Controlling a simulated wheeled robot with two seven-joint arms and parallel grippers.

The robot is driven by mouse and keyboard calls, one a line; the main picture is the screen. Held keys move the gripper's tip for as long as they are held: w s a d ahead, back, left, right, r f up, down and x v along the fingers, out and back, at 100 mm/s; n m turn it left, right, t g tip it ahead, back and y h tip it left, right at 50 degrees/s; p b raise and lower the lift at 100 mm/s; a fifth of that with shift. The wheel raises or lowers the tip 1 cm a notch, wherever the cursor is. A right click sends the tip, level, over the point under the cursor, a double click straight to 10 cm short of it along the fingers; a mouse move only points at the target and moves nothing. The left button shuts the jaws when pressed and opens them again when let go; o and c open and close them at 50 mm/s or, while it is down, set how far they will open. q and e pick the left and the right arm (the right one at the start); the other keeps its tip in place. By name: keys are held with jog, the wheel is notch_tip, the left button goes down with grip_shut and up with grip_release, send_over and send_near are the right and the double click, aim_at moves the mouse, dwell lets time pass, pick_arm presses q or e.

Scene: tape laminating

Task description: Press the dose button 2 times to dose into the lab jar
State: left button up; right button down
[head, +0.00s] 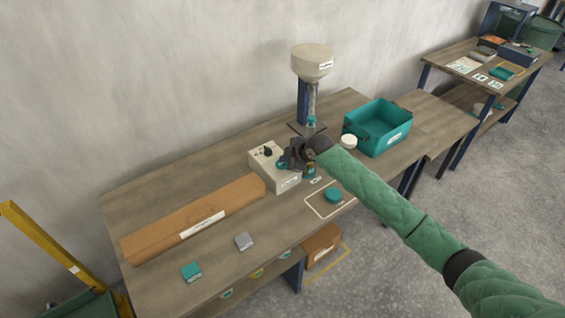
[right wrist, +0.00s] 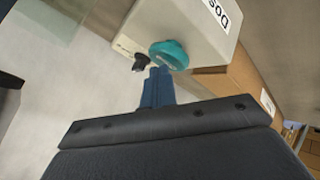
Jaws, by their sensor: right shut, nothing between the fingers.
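The pale dosing control box (head: 262,172) stands on the table, with a dark knob on top. In the right wrist view the box (right wrist: 205,30) shows a round teal button (right wrist: 170,54). My right gripper (head: 286,160) is over the box in the head view and hides part of it. In the right wrist view its shut, empty fingertips (right wrist: 160,73) are close to the button; I cannot tell if they touch. A hopper (head: 312,62) with a spout stands behind. A small amber and teal item (head: 310,170), perhaps the lab jar, is partly hidden by my gripper. My left gripper is out of view.
A teal bin (head: 378,128) and a white round item (head: 348,141) stand to the right. A long brown box (head: 195,217) lies left of the control box.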

aim_at(285, 164)
dwell(0.4)
pick_arm(q)
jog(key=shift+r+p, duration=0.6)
jog(key=shift+p, duration=0.05)
pick_arm(e)
jog(key=shift+r, duration=0.9)
jog(key=shift+r+p, duration=1.65)
jog(key=shift+r, duration=0.85)
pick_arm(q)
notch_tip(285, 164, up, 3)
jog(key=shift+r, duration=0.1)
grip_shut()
